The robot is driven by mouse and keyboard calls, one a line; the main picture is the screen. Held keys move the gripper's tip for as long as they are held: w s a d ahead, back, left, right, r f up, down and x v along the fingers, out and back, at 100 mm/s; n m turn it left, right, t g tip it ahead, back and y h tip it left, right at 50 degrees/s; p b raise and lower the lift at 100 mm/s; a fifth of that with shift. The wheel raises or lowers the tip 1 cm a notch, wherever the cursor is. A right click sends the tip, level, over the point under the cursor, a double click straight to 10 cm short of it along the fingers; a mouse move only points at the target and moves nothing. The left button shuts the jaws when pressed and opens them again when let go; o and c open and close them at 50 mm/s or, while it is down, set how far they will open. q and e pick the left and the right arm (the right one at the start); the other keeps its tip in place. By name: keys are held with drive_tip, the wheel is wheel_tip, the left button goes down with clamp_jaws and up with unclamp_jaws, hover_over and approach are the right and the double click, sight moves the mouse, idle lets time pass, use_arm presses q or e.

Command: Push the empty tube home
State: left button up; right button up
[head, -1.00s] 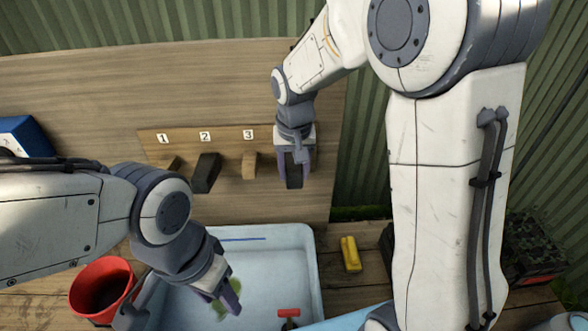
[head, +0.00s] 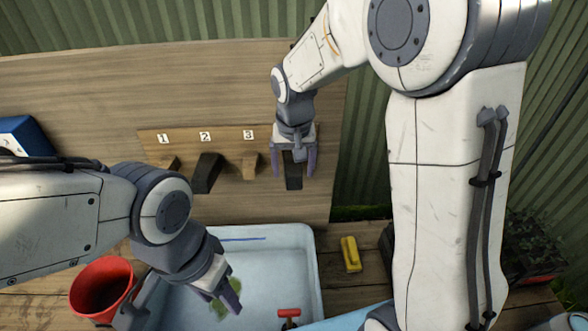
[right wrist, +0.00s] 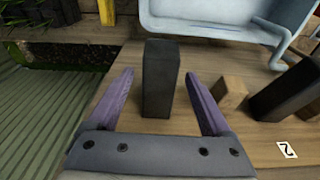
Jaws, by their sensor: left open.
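A wooden board (head: 222,145) on the back wall carries a row of pegs with number tags 1, 2 and 3. Pegs 1 (head: 170,163) and 3 (head: 249,166) are bare wood. A dark square tube (head: 207,172) is at 2. Another dark tube (head: 293,182) is right of 3; its number is hidden behind my right gripper (head: 294,171). That gripper is open, one finger on each side of this tube, with gaps showing in the right wrist view (right wrist: 160,78). My left gripper (head: 226,302) is open over the tray. I cannot tell which tube is empty.
A pale blue tray (head: 309,262) holds a green item (head: 219,308) and a red-handled tool (head: 289,314). A red bucket (head: 103,284) stands left of it, a yellow object (head: 350,254) right of it. A blue object (head: 28,136) is at far left.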

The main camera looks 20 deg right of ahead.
drive_tip(key=shift+s, duration=0.15)
wheel_tip(320, 180, up, 10)
drive_tip(key=s+b, duration=0.1)
drive_tip(key=b, duration=0.1)
drive_tip(key=shift+s+a+r, duration=0.15)
drive_tip(key=shift+s+a, duration=0.05)
idle(0.5)
drive_tip(key=s+a+f+n+b, duration=0.2)
drive_tip(key=s+a+f+n, duration=0.2)
drive_tip(key=s+f, duration=0.4)
drive_tip(key=s+a+f+n+g+y+b, duration=0.1)
drive_tip(key=s+a+f+n+b, duration=0.2)
drive_tip(key=s+f, duration=0.5)
drive_tip(key=s+a+n, duration=0.1)
drive_tip(key=s+n, duration=0.1)
drive_tip(key=s, duration=0.6)
drive_tip(key=shift+a+n+g, duration=0.3)
